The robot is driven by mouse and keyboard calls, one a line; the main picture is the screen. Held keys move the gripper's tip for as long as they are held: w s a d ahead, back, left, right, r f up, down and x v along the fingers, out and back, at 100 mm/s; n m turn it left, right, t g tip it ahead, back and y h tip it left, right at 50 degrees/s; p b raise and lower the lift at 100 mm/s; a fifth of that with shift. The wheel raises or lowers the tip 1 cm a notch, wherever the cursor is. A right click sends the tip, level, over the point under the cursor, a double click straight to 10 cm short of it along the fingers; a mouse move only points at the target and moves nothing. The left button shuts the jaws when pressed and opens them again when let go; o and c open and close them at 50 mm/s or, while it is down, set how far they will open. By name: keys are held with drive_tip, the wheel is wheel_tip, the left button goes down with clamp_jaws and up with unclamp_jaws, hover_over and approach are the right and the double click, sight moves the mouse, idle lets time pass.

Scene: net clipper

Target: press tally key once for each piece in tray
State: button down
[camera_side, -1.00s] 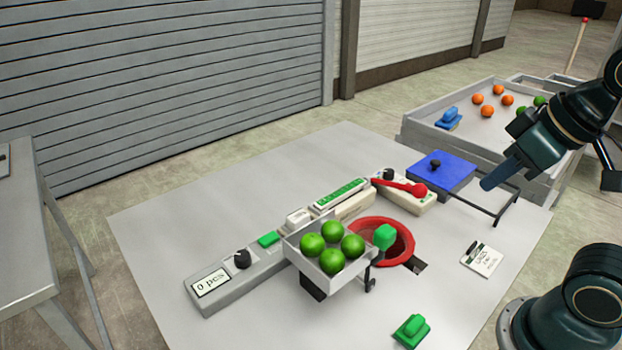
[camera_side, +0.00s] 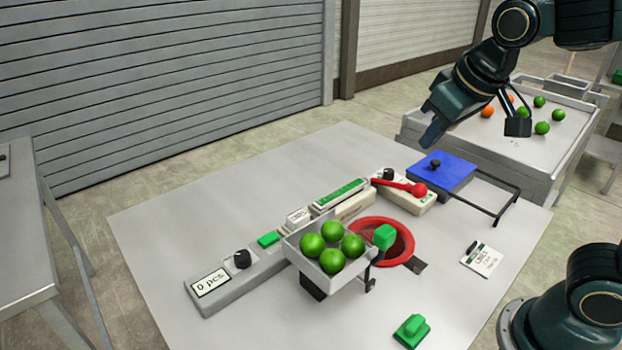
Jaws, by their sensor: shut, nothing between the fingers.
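A small pale tray (camera_side: 343,276) holds several green balls (camera_side: 332,261) and sits tilted at the middle of the table. A grey counter bar (camera_side: 235,284) runs behind and to the left of it. Its display (camera_side: 212,283) reads "0 pcs". On the bar are a black knob (camera_side: 242,259), a flat green key (camera_side: 268,239) and a white block (camera_side: 298,218); I cannot tell for certain which is the tally key. My gripper (camera_side: 432,134) is shut and empty, in the air above and behind the blue box, well right of the bar.
A red ring (camera_side: 412,244) around an opening lies right of the tray. Near it are a red-handled lever (camera_side: 398,186), a blue box (camera_side: 443,171), a printed card (camera_side: 482,259) and a green block (camera_side: 412,331). A bin of orange and green balls (camera_side: 540,128) stands at back right.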

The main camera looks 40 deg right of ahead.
drive_tip(key=w+a+h, duration=0.1)
drive_tip(key=w+a, duration=0.2)
drive_tip(key=w, duration=0.4)
drive_tip(key=t+h, duration=0.1)
drive_tip(key=h, duration=0.3)
hover_over(268, 241)
wheel_tip(268, 241, down, 13)
drive_tip(key=shift+f, duration=0.2)
drive_tip(key=shift+f, duration=4.3)
drive_tip(key=shift+f, duration=0.2)
drive_tip(key=shift+f, duration=0.2)
